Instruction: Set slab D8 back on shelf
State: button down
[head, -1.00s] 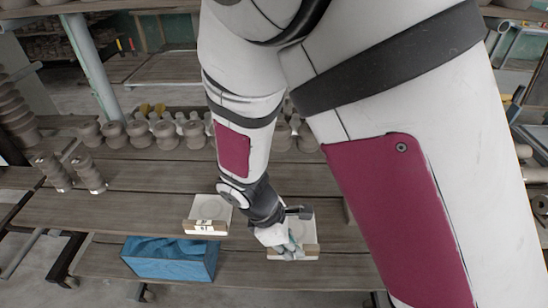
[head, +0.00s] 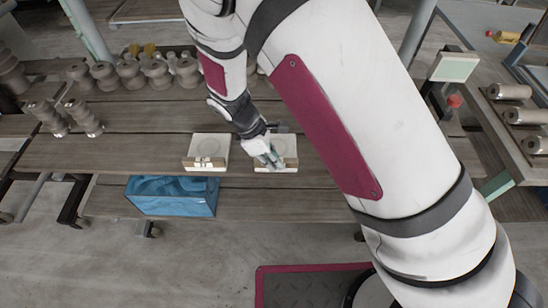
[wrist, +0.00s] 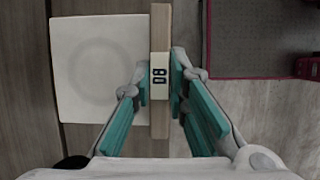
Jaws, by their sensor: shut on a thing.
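The slab (head: 289,146) is a white square with a faint round mark and a wooden front strip. In the wrist view it fills the left part, and the slab (wrist: 82,95) carries a pale label block on its strip, with sideways characters that look like D8. My gripper (head: 270,158) is shut on the front strip at the label; in the wrist view the teal fingers of my gripper (wrist: 159,82) press it from both sides. The slab is at the front of the wooden shelf (head: 110,152); I cannot tell whether it touches the boards.
A similar slab (head: 210,145) sits just left of it on the shelf. A blue-lined crate (head: 172,196) is on the lower level. Several clay pieces (head: 130,72) stand at the back left. A side table (head: 500,150) with rollers is at the right.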

jog(key=shift+f, duration=0.1)
jog(key=c, duration=1.6)
grip_release()
jog(key=shift+o, duration=0.2)
jog(key=b+v, duration=0.1)
jog(key=v, duration=1.1)
jog(key=shift+d+r, duration=0.1)
jog(key=shift+r, duration=0.15)
